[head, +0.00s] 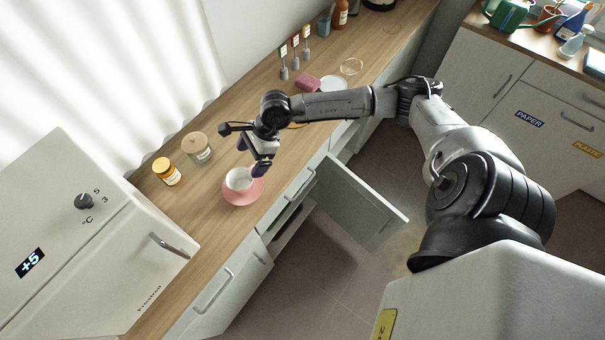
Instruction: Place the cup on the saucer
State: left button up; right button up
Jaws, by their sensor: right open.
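The white cup (238,180) stands upright at the pink saucer (244,197) on the wooden counter. From this angle it appears to rest on the saucer, toward its far left side. My right gripper (256,170) is open just above and to the right of the cup, with its fingers pointing down. I cannot tell whether a finger touches the rim. My left gripper is not in view.
An orange-lidded jar (167,172) and a wooden-lidded jar (198,149) stand left of the cup. A white fridge (90,240) is at the lower left. A cabinet door (362,203) hangs open below the counter. A pink sponge-like block (308,83) lies farther back.

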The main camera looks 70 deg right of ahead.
jog(key=s+a+r+m+t+y, duration=0.1)
jog(key=a+r+m+t+y, duration=0.1)
jog(key=a+r+m+t, duration=0.6)
jog(key=a+r+m+t+y, duration=0.15)
jog(key=a+m+t, duration=0.45)
jog(key=m, duration=0.6)
jog(key=s+d+f+m+g+h, duration=0.2)
jog(key=s+d+f+m+h, duration=0.25)
jog(key=m, duration=0.55)
jog(key=s+d+f+m+g+h, duration=0.1)
jog(key=s+f+m+g+h, duration=0.2)
jog(key=f+m+h, duration=0.35)
jog(key=s+a+f+m+g+y, duration=0.1)
jog(key=s+a+f+m+g, duration=0.1)
jog(key=s+m+g, duration=0.2)
jog(key=s+a+f+m+g+y, duration=0.1)
jog(key=s+a+f+m+g, duration=0.1)
jog(key=s, duration=0.9)
jog(key=f+m+g, duration=0.1)
jog(key=m+g, duration=0.1)
jog(key=g, duration=0.1)
jog(key=shift+s+a+f, duration=0.15)
jog(key=shift+s+f, duration=0.1)
jog(key=shift+f, duration=0.1)
jog(key=shift+s, duration=0.1)
